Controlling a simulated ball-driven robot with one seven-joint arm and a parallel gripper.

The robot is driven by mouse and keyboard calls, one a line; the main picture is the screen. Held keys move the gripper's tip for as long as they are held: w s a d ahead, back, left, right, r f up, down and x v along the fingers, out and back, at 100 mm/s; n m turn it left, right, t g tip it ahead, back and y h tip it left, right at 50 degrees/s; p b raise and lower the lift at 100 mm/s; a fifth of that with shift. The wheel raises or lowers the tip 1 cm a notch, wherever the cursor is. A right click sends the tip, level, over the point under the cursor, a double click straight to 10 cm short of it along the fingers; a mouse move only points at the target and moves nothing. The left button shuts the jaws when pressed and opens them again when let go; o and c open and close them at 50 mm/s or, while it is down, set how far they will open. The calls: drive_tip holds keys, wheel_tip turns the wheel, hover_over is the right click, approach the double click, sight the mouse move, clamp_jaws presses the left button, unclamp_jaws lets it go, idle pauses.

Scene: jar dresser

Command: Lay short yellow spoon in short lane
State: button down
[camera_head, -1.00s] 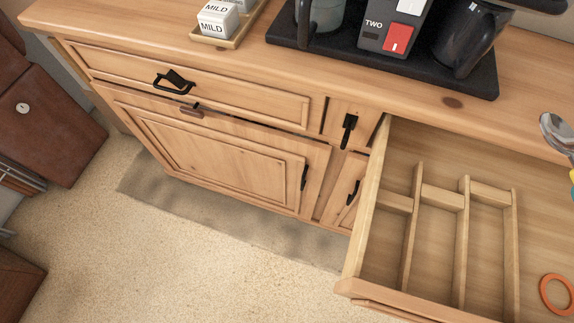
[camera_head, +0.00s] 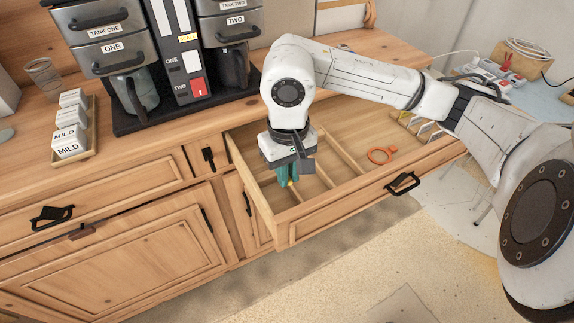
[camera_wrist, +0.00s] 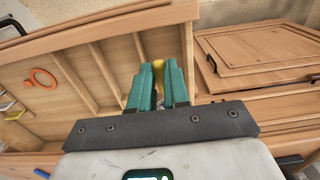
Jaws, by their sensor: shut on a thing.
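My gripper (camera_head: 289,178) points down into the left end of the open drawer, its teal fingers shut on the yellow spoon (camera_head: 291,184). In the wrist view, the yellow spoon (camera_wrist: 158,72) shows as a rounded yellow part between the fingertips (camera_wrist: 158,85); the rest is hidden by the fingers. The drawer (camera_head: 335,207) has wooden dividers (camera_head: 340,154) forming several lanes. The fingers are over the lane area near the drawer's left side wall (camera_head: 250,185). I cannot tell whether the spoon touches the drawer floor.
An orange ring (camera_head: 381,155) lies in the wider part of the drawer. A coffee machine on a black tray (camera_head: 150,121) stands behind on the dresser top. A wooden tray of white boxes (camera_head: 69,128) is at left. The floor in front is clear.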

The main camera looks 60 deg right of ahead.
wheel_tip(320, 180, down, 7)
drive_tip(key=b, duration=0.2)
drive_tip(key=shift+f, duration=0.2)
drive_tip(key=shift+d, duration=0.1)
idle(0.6)
drive_tip(key=c, duration=1)
unclamp_jaws()
drive_tip(key=shift+r, duration=0.1)
wheel_tip(320, 180, up, 11)
drive_tip(key=shift+f+b, duration=0.2)
drive_tip(key=shift+b, duration=0.8)
drive_tip(key=shift+r, duration=0.1)
